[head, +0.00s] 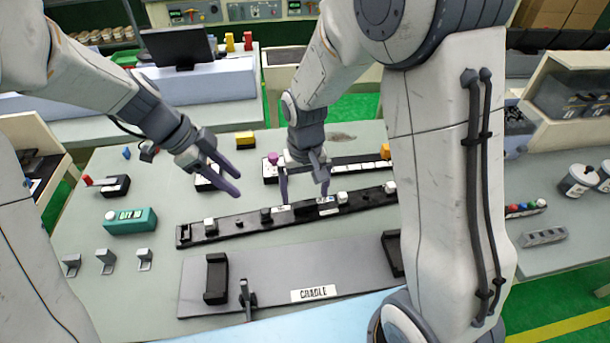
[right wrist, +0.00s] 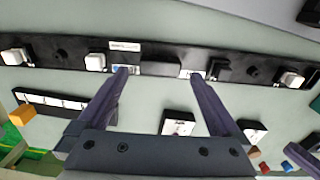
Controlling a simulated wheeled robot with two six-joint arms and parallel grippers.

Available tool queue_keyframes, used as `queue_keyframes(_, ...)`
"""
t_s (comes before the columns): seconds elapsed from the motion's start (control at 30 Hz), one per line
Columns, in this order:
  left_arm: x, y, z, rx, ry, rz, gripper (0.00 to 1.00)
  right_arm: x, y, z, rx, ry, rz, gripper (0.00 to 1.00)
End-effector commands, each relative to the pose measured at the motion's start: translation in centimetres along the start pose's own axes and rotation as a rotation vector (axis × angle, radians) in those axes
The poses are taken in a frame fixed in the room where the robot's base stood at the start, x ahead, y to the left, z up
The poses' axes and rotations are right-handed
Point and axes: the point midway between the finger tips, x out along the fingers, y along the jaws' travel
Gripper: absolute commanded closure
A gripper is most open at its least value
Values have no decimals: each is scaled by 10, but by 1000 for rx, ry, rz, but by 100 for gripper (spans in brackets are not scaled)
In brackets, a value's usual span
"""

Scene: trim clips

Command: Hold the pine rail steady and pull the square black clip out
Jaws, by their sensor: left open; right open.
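A long black rail (head: 232,225) lies across the table, with white and black clips along it; no pine-coloured rail shows. It also crosses the right wrist view (right wrist: 75,66). A squarish black clip (head: 266,214) sits left of my right gripper; it shows in the right wrist view (right wrist: 221,70) just beyond one fingertip. My right gripper (head: 305,196) is open, pointing down, its fingertips over the rail's middle. A dark patch lies between the tips; I cannot tell whether it is a clip. My left gripper (head: 238,183) is open and empty, behind the rail's left half.
A grey board (head: 265,275) labelled CRADLE, with black brackets (head: 216,278), lies in front of the rail. A teal device (head: 130,220) and several small grey brackets (head: 105,260) stand at left. A second strip (head: 350,168) lies behind. My right arm hides the rail's right surroundings.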

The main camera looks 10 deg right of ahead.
Motion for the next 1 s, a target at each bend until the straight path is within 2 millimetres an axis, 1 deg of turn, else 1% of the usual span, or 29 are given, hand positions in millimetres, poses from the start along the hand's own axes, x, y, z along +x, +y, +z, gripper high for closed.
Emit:
queue_keyframes(0.03,0,0,0,0,0,0,50,8,0,1,0,-3,1,0)
queue_keyframes(0.1,0,0,0,0,0,0,50,16,0,0,-1,-2,0,0)
queue_keyframes(0.2,0,0,0,0,0,0,50,24,0,0,-1,-1,0,0)
queue_keyframes(0.33,0,0,0,0,0,0,50,29,0,0,-1,0,0,0)
queue_keyframes(0.57,0,0,0,0,0,0,50,29,0,0,-1,1,0,0)
queue_keyframes(0.67,0,0,0,0,0,0,50,29,0,0,-1,1,0,34)
queue_keyframes(0.7,0,0,0,0,0,0,50,29,0,0,-1,1,0,50)
queue_keyframes(0.77,0,0,0,0,0,0,50,29,0,0,-1,1,0,73)
queue_keyframes(0.8,0,0,0,0,0,0,50,29,0,0,-1,1,0,88)
queue_keyframes(0.83,0,0,0,0,0,0,50,29,0,0,-1,1,0,99)
queue_keyframes(0.87,0,0,0,0,0,0,48,29,0,0,-1,1,0,100)
queue_keyframes(1.0,1,0,-1,-23,-7,5,48,29,0,0,-1,1,0,100)
